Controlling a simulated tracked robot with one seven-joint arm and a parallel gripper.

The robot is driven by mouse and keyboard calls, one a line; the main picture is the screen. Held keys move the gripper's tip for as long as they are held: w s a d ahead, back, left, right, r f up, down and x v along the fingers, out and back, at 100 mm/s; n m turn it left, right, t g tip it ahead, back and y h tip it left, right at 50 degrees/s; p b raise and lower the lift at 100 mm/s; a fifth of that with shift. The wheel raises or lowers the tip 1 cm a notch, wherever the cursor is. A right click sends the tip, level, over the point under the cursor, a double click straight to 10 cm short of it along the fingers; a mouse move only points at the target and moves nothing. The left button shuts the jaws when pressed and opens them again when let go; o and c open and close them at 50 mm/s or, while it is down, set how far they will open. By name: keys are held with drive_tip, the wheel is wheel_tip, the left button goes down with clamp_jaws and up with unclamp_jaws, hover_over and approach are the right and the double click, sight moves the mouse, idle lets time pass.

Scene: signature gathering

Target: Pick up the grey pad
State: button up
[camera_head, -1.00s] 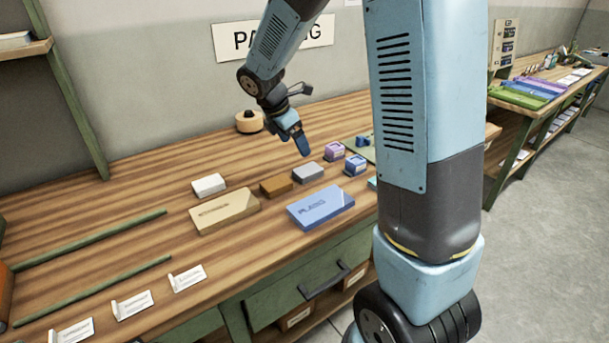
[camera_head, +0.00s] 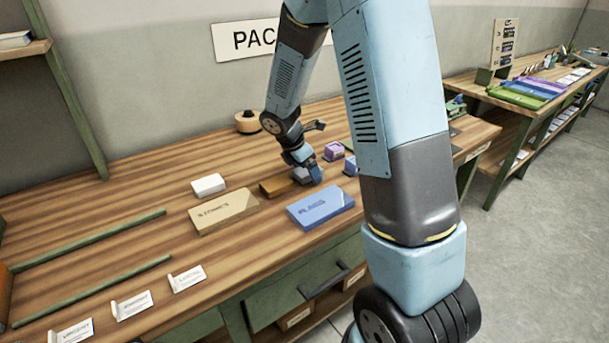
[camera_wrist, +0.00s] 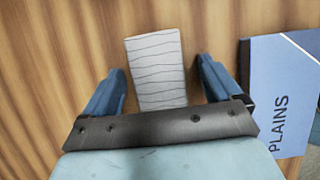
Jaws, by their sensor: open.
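The grey pad (camera_wrist: 157,70) lies on the wooden bench; its top shows wavy dark lines in the wrist view. In the head view the grey pad (camera_head: 300,174) is partly hidden behind my gripper (camera_head: 316,178). In the wrist view my gripper (camera_wrist: 160,85) is open, with one blue finger on each side of the pad and gaps between the fingers and the pad. The pad's near end is hidden under the gripper body. I cannot tell how far the fingertips are above the bench.
A blue PLAINS box (camera_head: 320,207) lies close to the right finger in the wrist view. A brown block (camera_head: 274,187), a white block (camera_head: 208,185) and a tan box (camera_head: 224,211) lie left of the pad. Purple stamp-like blocks (camera_head: 334,151) stand behind right.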

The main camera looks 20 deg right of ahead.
drive_tip(key=shift+f, duration=0.1)
drive_tip(key=c, duration=1)
drive_tip(key=shift+c, duration=0.3)
